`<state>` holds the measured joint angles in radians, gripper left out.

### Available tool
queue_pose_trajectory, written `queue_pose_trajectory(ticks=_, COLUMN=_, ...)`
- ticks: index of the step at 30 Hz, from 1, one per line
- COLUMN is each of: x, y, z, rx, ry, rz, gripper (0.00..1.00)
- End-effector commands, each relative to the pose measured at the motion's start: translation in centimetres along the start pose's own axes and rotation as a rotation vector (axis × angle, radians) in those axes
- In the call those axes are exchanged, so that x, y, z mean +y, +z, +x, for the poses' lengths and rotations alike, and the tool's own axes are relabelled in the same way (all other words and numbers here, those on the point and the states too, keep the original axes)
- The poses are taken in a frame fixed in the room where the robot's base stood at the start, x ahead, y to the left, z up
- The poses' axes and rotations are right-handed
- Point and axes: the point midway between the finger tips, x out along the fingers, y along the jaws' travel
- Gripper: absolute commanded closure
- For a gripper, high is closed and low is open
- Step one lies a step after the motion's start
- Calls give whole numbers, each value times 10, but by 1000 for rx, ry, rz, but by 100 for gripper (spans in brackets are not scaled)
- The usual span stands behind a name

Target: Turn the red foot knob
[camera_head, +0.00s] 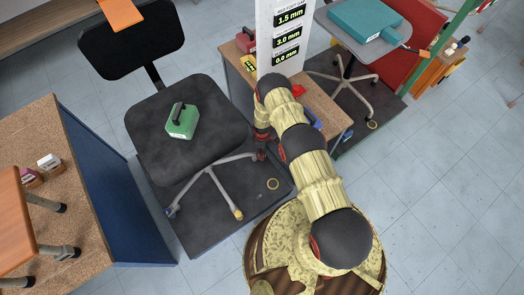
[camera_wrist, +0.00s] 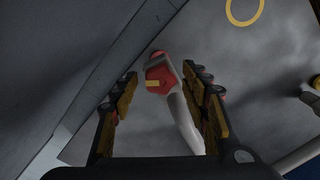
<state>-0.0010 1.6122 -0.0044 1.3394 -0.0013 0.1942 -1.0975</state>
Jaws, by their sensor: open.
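The red foot knob (camera_wrist: 160,72) with a small yellow mark sits at the end of a pale curved chair leg (camera_wrist: 183,122) in the wrist view. My gripper (camera_wrist: 160,84) is open, with one finger on each side of the knob and leg; I cannot tell whether either finger touches. In the head view my gripper (camera_head: 262,153) reaches down beside the right edge of the black chair (camera_head: 165,135). The knob cannot be made out there.
A green case (camera_head: 183,120) rests on the chair seat. A yellow ring (camera_head: 272,184) lies on the dark mat (camera_head: 218,232). A cork-topped workbench (camera_head: 75,150) stands at left, another bench (camera_head: 322,112) behind my arm. A white sign post (camera_head: 278,40) rises near my arm.

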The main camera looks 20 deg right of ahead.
Motion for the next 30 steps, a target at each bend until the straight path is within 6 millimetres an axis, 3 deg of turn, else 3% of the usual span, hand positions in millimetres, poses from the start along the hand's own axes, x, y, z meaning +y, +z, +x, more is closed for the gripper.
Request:
queue_pose_trajectory(ticks=24, x=0, y=0, z=0, rx=0, ry=0, rz=0, gripper=97)
queue_pose_trajectory(ticks=30, x=0, y=0, z=0, rx=0, ry=0, rz=9, gripper=98)
